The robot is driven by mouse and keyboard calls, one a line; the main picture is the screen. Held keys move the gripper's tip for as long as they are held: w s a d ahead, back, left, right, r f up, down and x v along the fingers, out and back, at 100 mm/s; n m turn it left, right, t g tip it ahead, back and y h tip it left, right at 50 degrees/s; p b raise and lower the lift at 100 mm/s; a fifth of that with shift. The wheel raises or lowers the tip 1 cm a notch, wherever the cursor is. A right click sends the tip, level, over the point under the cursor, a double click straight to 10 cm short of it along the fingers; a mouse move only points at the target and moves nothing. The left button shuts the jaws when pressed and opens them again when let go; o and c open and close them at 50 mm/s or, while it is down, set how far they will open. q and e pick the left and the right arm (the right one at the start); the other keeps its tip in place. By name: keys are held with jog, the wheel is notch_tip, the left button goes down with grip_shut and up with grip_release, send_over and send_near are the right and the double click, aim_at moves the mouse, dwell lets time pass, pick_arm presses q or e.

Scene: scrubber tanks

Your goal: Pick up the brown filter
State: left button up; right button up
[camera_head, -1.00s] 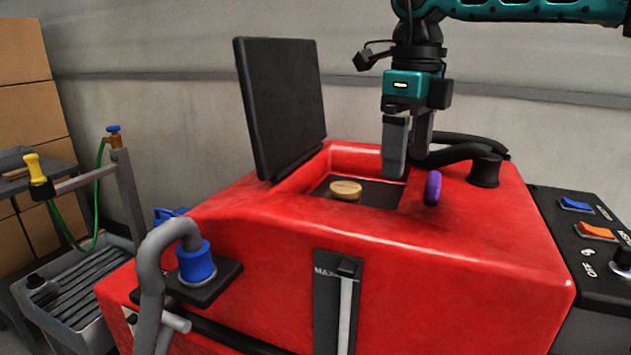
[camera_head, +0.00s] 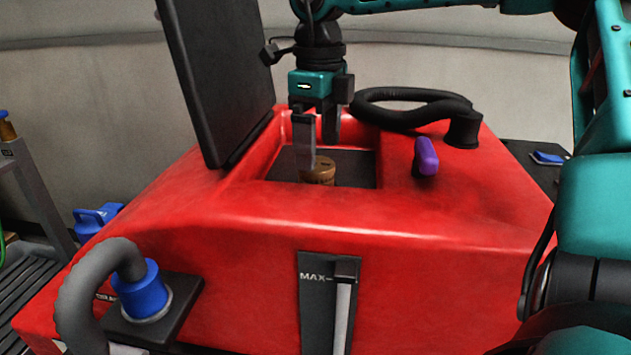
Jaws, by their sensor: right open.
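The brown filter (camera_head: 320,172) is a small round tan-brown piece. It sits in the dark recess in the top of the red tank (camera_head: 380,222). My right gripper (camera_head: 318,158) points down into the recess, right above and behind the filter. Its fingers are apart, and one fingertip overlaps the filter's left back edge in the picture. I cannot tell whether it touches. Nothing is held. The left gripper does not show.
The black lid (camera_head: 215,75) stands open on the recess's left side. A purple handle (camera_head: 427,156) and a black hose (camera_head: 420,100) are on the tank top to the right. A blue-collared grey hose (camera_head: 140,290) is at front left.

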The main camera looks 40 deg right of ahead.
aim_at(316, 181)
jog(key=f, duration=0.5)
jog(key=shift+w+f, duration=0.25)
jog(key=shift+f, duration=0.1)
jog(key=c, duration=1.3)
jog(key=shift+r, duration=0.2)
